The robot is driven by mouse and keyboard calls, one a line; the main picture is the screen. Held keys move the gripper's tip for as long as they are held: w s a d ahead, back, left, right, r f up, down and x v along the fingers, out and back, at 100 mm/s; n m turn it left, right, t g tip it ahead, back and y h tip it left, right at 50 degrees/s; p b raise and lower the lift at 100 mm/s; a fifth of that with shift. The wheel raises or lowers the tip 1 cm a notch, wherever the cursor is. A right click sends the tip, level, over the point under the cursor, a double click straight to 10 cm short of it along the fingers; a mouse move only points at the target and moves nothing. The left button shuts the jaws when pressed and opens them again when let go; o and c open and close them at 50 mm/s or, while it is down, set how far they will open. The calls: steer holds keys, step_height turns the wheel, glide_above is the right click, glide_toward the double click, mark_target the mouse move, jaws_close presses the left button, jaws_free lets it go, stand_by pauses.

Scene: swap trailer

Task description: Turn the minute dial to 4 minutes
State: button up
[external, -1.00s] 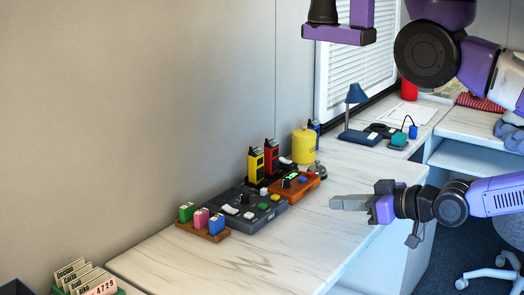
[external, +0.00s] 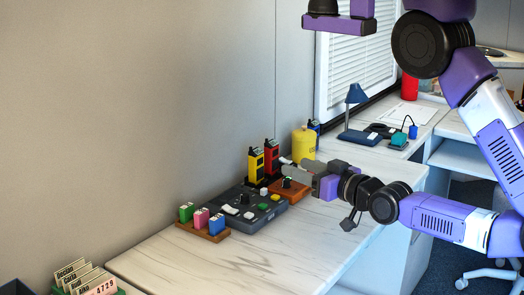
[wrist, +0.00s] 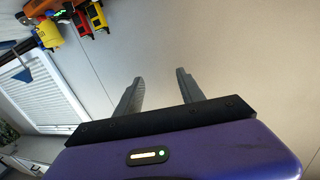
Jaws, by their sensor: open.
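An orange-brown box (external: 289,194) with a black knob (external: 287,183) stands on the desk. A dark grey panel (external: 265,216) beside it has another black knob (external: 245,199) and several coloured buttons. I cannot tell from markings which knob is the minute dial. My gripper (external: 288,169) is over the back right of the orange box and covers part of its top, close to its knob; contact cannot be told. In the wrist view my gripper (wrist: 157,76) is open and empty, its fingers against the blank wall. The orange box (wrist: 38,6) shows at that view's top left corner.
Behind the box stand a yellow radio (external: 256,165), a red radio (external: 270,156) and a yellow canister (external: 303,145). A wooden rack (external: 205,232) with coloured blocks sits left of the panel. The desk's front (external: 290,255) is clear.

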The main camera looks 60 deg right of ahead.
steer(key=w+d+f+m+g+h+p, duration=0.1)
steer(key=w+d, duration=0.4)
steer(key=w, duration=0.3)
steer(key=w+d+f+m+g+h, duration=0.1)
steer(key=w+d, duration=0.4)
steer(key=w, duration=0.2)
steer(key=m+g+y+p, duration=0.2)
steer(key=m+g+y, duration=0.15)
steer(key=g, duration=0.85)
glide_above(286, 179)
steer(key=s+a, duration=0.2)
step_height(286, 179, down, 10)
steer(key=shift+m+h, duration=0.25)
steer(key=shift+h, duration=0.2)
steer(key=shift+s+x, duration=0.1)
steer(key=shift+x, duration=1.65)
steer(key=shift+s+x, duration=0.15)
steer(key=shift+x, duration=1.55)
steer(key=shift+a+f, duration=0.15)
jaws_close()
